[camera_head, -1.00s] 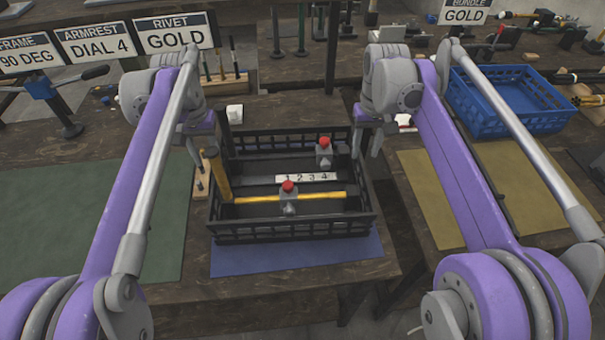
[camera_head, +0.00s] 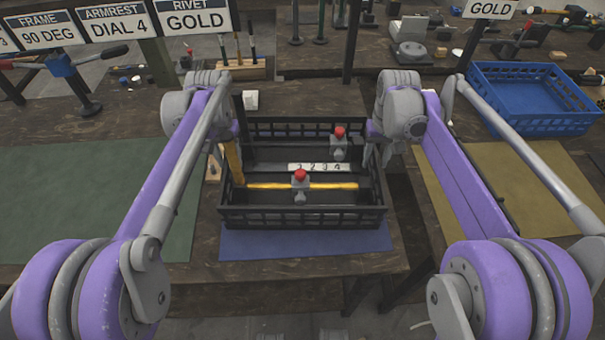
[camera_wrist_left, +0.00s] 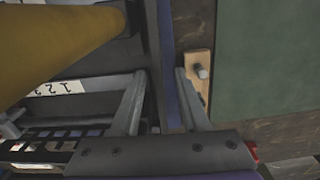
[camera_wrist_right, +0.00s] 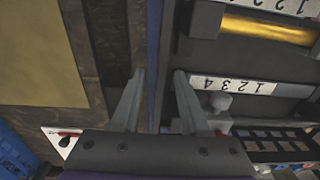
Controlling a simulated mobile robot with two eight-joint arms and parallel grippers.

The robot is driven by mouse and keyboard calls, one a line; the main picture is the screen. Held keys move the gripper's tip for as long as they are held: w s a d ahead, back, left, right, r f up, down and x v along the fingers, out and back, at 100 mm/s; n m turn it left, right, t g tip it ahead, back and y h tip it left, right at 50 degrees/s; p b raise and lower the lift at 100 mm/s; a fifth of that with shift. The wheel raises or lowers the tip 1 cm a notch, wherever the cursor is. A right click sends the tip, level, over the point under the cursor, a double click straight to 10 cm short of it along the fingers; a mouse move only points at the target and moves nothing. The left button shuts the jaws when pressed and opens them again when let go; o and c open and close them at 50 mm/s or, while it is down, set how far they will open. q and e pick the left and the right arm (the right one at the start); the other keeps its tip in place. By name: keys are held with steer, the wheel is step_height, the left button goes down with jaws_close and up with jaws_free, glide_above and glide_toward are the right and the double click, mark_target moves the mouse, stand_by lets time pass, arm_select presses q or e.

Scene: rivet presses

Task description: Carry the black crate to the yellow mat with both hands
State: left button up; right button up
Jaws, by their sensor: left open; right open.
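The black crate (camera_head: 303,217) stands on a blue mat (camera_head: 305,241) in the middle of the head view. In it are a yellow rod (camera_head: 330,186), two grey fittings with red tops (camera_head: 300,178) and a white strip numbered 1 to 4 (camera_head: 310,167). The yellow mat (camera_head: 490,185) lies to the right, partly behind my right arm. My left gripper (camera_wrist_left: 160,75) is open, its fingers either side of the crate's left wall. My right gripper (camera_wrist_right: 159,74) is open at the crate's right wall. In both wrist views, the fingers appear apart from the wall.
A blue basket (camera_head: 530,100) stands behind the yellow mat. A green mat (camera_head: 70,195) lies on the left. A gap separates the crate's table from the yellow mat's table. A small white block (camera_head: 250,99) sits behind the crate, near a wooden tool rack (camera_head: 225,72).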

mark_target(373, 167)
arm_select(q)
steer(key=shift+f, duration=1.6)
arm_select(e)
steer(key=shift+f, duration=1.6)
arm_select(q)
jaws_close()
arm_select(e)
jaws_close()
